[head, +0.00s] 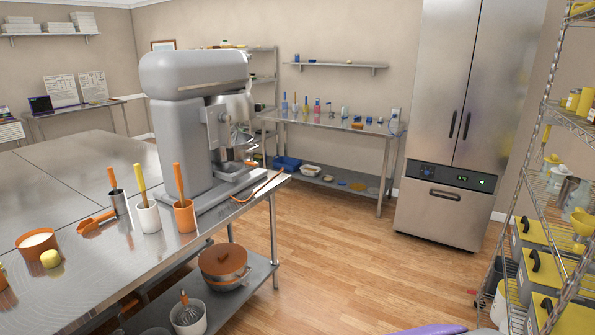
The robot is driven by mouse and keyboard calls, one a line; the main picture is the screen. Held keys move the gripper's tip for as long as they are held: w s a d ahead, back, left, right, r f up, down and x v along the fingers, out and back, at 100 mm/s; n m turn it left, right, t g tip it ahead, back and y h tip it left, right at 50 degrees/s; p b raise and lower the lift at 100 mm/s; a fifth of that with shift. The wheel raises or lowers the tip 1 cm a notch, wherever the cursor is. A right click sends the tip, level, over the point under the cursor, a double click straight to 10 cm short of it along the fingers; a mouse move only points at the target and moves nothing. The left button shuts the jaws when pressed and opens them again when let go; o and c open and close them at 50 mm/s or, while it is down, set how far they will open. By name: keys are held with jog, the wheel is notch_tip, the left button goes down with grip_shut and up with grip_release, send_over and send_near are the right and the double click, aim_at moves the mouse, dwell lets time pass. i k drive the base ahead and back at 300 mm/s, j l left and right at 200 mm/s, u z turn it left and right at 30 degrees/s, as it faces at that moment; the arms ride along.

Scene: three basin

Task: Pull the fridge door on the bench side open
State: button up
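The tall steel fridge (440,75) stands against the back wall at the right. It has two upper doors side by side, both shut, with dark vertical handles close together at the centre seam. The left door (436,70) is on the side of the steel wall bench (335,124); its handle (452,125) is in clear view. The right door (501,80) has its own handle (466,125). Below are a control panel and a shut lower drawer (440,210). My gripper does not show in this view.
Open wood floor (370,265) lies before the fridge. A large steel table (60,200) with a mixer (195,120) fills the left. A wire rack (560,200) with yellow-lidded bins stands at the right. A purple shape, unclear, shows at the bottom edge.

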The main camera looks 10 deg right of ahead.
aim_at(449, 28)
jog(key=i+l+z, duration=0.15)
jog(key=i+z, duration=0.2)
jog(key=i, duration=0.3)
jog(key=i+z, duration=0.3)
jog(key=i, duration=0.35)
jog(key=i+j+z, duration=0.35)
jog(key=i, duration=0.3)
jog(key=i+l, duration=0.15)
jog(key=i, duration=0.45)
jog(key=i+l+z, duration=0.1)
jog(key=i, duration=0.5)
jog(key=i+l, duration=0.2)
jog(key=i, duration=0.4)
jog(key=i+l+u, duration=0.25)
jog(key=i+l, duration=0.7)
